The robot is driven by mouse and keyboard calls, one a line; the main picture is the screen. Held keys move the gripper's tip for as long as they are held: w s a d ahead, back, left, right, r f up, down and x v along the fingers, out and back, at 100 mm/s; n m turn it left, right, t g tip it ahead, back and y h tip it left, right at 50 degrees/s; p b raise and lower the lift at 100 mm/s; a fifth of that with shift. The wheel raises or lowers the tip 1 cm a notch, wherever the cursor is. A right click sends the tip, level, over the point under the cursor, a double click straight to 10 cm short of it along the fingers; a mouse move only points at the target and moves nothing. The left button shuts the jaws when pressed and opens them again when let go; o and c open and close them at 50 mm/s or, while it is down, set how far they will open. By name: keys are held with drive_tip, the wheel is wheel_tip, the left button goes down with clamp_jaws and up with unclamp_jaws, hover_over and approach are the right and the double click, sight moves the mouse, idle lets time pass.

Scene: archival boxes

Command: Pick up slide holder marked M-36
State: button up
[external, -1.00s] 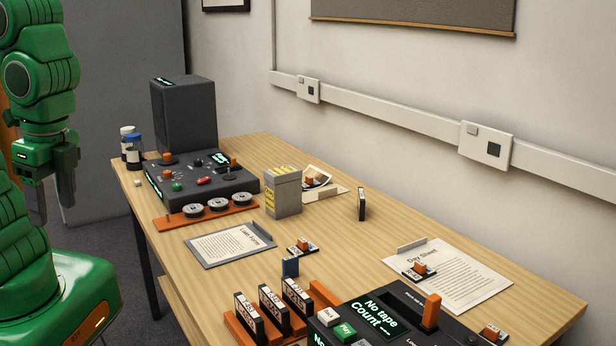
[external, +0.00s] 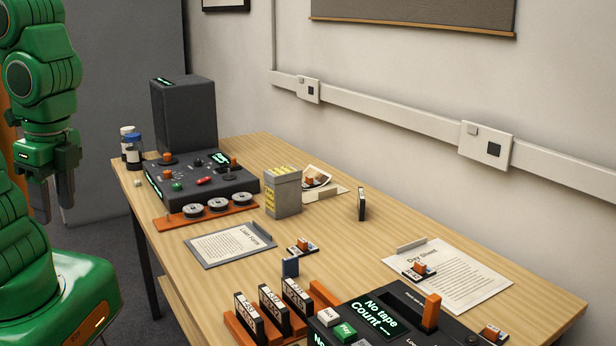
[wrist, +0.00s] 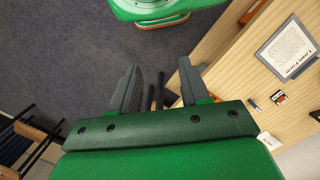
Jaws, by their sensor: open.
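Several small flat holders with orange grips lie on the table: one in the middle (external: 302,246), one on the right-hand sheet (external: 418,270), one at the front right (external: 494,334) and one by the photo (external: 316,179). Their marks are too small to read, so I cannot tell which is M-36. A holder with an orange grip also shows in the wrist view (wrist: 279,97). My gripper (external: 56,208) hangs off the table's left side, apart from everything. In the wrist view my gripper (wrist: 157,88) is open and empty, with floor beyond the fingers.
The wooden table (external: 350,232) carries a dark control console (external: 205,182), a grey box (external: 283,192), a clipboard (external: 230,243), a rack of labelled cassettes (external: 273,310) and a player (external: 385,315). Bottles (external: 133,150) stand at the far left. Bare tabletop lies around the middle.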

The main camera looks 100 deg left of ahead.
drive_tip(key=w+a+m+y, duration=0.1)
drive_tip(key=w+a, duration=0.2)
drive_tip(key=w, duration=0.3)
drive_tip(key=w+a+m, duration=0.1)
drive_tip(key=w+a, duration=0.2)
drive_tip(key=w, duration=0.2)
drive_tip(key=m+g+y, duration=0.1)
drive_tip(key=m+y, duration=0.1)
drive_tip(key=m, duration=0.5)
approach(303, 241)
drive_tip(key=f, duration=0.2)
drive_tip(key=shift+s+a+x, duration=0.1)
drive_tip(key=shift+a+x, duration=0.05)
drive_tip(key=shift+x, duration=1.6)
drive_tip(key=shift+s+a+x, duration=0.1)
drive_tip(key=shift+a+x, duration=0.05)
drive_tip(key=shift+x, duration=1.6)
drive_tip(key=shift+r, duration=0.15)
clamp_jaws()
